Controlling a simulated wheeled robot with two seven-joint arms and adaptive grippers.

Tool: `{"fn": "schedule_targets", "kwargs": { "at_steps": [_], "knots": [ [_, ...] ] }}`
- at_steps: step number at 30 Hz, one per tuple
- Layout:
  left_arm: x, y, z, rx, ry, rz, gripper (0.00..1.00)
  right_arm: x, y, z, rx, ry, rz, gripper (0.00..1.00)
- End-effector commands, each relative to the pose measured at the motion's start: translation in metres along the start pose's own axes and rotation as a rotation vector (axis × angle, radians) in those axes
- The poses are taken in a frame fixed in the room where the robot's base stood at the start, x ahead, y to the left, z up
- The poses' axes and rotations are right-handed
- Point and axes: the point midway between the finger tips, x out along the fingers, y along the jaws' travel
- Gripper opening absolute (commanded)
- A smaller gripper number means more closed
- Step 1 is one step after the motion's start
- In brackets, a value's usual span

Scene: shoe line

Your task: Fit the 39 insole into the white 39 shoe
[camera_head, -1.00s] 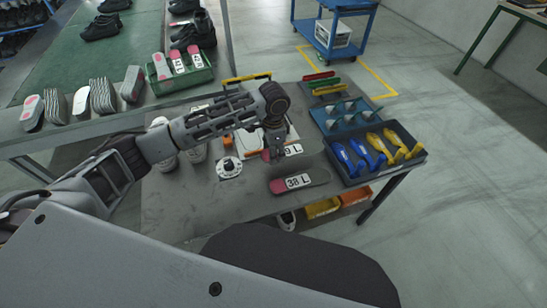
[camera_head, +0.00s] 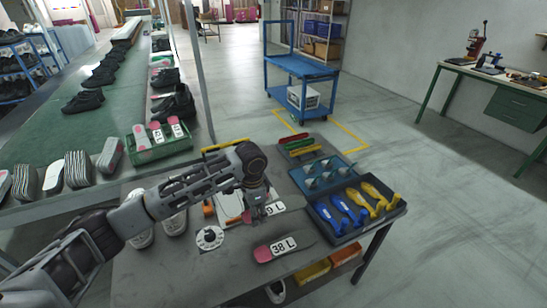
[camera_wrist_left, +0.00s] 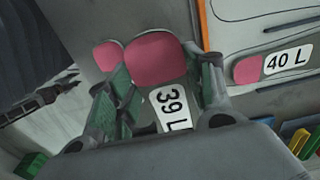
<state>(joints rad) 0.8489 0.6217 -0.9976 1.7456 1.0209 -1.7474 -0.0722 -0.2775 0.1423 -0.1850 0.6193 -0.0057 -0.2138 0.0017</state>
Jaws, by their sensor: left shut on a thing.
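The 39 L insole (camera_head: 277,209) is grey with a pink end and a white label; in the left wrist view (camera_wrist_left: 157,58) it lies between my fingers. My left gripper (camera_head: 251,215) is shut on it over the table; I cannot tell if it is lifted clear. The left gripper's fingers also show in the left wrist view (camera_wrist_left: 165,95). A pair of white shoes (camera_head: 173,223) stands on the table to the left, partly behind my arm; their sizes are not readable. My right gripper is out of view.
The 38 L insole (camera_head: 276,249) lies near the table's front. The 40 L insole (camera_wrist_left: 270,65) lies on an orange-edged board. A dark tray (camera_head: 325,229) with blue and yellow tools stands at the right.

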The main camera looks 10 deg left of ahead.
Motion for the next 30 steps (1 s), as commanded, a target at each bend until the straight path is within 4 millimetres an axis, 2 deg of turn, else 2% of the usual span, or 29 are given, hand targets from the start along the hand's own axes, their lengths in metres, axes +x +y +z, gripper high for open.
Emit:
{"fn": "schedule_targets", "kwargs": {
  "at_steps": [11, 23, 30],
  "knots": [
    [0.000, 0.000, 0.000, -0.072, 0.000, 0.000, 0.32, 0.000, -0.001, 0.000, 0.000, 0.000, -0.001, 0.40],
    [-0.001, -0.002, 0.000, -0.378, 0.000, 0.000, 0.32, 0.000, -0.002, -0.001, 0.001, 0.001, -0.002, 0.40],
    [-0.014, -0.007, -0.004, -0.581, 0.002, 0.000, 0.32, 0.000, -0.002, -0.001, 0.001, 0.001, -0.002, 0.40]
  ]
}}
